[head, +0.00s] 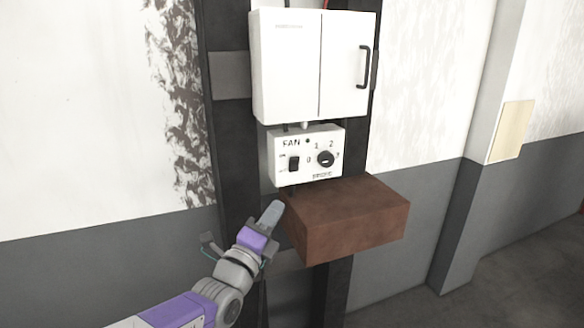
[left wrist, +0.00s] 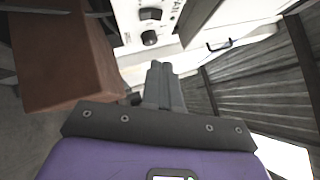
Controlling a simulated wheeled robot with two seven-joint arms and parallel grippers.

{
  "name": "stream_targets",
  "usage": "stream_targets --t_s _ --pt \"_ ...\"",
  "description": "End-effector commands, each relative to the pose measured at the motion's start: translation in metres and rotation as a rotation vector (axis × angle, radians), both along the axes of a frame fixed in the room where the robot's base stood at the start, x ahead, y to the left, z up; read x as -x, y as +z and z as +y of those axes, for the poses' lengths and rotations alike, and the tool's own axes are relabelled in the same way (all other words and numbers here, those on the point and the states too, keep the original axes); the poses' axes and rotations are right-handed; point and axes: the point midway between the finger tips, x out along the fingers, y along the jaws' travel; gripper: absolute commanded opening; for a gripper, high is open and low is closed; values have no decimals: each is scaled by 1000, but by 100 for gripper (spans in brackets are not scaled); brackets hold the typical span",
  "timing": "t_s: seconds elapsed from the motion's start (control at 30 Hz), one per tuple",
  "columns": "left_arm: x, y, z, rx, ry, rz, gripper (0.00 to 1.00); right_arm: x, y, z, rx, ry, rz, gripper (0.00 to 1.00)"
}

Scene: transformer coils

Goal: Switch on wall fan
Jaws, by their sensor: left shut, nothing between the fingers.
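The white fan control box (head: 280,176) is mounted on a dark post below a cabinet. It has a black rocker switch (head: 293,164) at its left and a round black knob (head: 326,158) at its right, with numbers around it. My left gripper (head: 273,210) is shut and empty, just below the box's lower left corner, its fingers pointing up. In the left wrist view the shut fingers (left wrist: 160,70) point toward the control box (left wrist: 130,20), which shows two dark parts; I cannot tell which is which. My right gripper is not in view.
A brown block (head: 345,218) juts out below the control box, close to the right of my left gripper. A white cabinet (head: 285,65) with a black handle hangs above. The wall to the left (head: 80,120) is clear.

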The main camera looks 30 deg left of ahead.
Motion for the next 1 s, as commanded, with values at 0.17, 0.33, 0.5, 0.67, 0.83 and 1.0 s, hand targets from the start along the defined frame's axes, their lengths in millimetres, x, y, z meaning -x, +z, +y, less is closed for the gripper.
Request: stream_targets --t_s 0.17,0.33,0.5,0.67,0.83,1.0 --pt "-2 0 0 2 -1 2 0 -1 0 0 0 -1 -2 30" --pt "-18 5 0 3 -3 4 0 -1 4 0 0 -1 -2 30" --pt "-49 14 2 2 -2 4 0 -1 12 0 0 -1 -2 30" --pt "-81 24 4 2 -2 3 0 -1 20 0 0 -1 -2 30" --pt "-104 36 16 1 3 2 0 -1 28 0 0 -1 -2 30" --pt "-115 43 30 1 2 3 0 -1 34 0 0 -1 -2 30"
